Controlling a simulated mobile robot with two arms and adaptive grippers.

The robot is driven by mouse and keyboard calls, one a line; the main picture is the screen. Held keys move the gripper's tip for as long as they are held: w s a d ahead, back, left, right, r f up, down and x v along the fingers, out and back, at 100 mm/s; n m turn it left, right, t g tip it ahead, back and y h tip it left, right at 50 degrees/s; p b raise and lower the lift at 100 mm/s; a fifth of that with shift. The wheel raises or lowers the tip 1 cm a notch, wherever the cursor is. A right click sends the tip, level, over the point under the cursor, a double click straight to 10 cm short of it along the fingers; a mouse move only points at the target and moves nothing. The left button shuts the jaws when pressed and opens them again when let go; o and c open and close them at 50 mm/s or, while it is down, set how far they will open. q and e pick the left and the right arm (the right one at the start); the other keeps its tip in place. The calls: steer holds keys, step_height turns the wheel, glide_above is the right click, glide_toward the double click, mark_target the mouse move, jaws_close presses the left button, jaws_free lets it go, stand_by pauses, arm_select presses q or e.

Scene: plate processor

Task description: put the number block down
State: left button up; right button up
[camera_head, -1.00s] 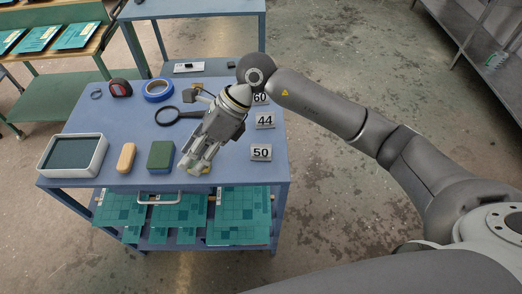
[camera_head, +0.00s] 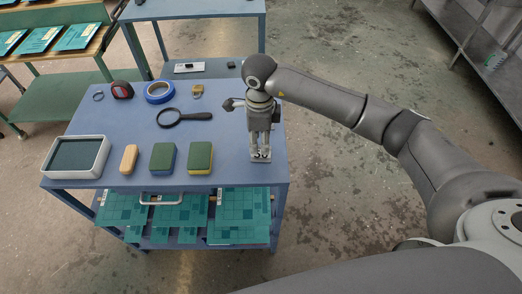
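The number block (camera_head: 260,156) is a small white-faced block with dark digits, near the right front of the blue tabletop. Its digits are partly covered and look like 50. My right gripper (camera_head: 260,149) points straight down, with its two fingers at the block, and appears shut on it. The block is upright, at or very close to the tabletop; I cannot tell whether there is a gap beneath it. The other number blocks are hidden behind my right gripper and wrist. My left gripper is not in view.
On the blue table (camera_head: 228,167) are a green-and-yellow sponge (camera_head: 200,157), a green-and-blue sponge (camera_head: 162,157), a tan block (camera_head: 129,158), a grey-white tray (camera_head: 104,156), a magnifier (camera_head: 170,118), blue tape (camera_head: 159,91), a tape measure (camera_head: 122,90) and a padlock (camera_head: 197,91).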

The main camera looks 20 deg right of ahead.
steer(key=f+p, duration=0.1)
steer(key=f, duration=0.3)
steer(key=shift+d+f, duration=0.15)
steer(key=shift+d, duration=0.05)
steer(key=shift+c, duration=0.4)
jaws_close()
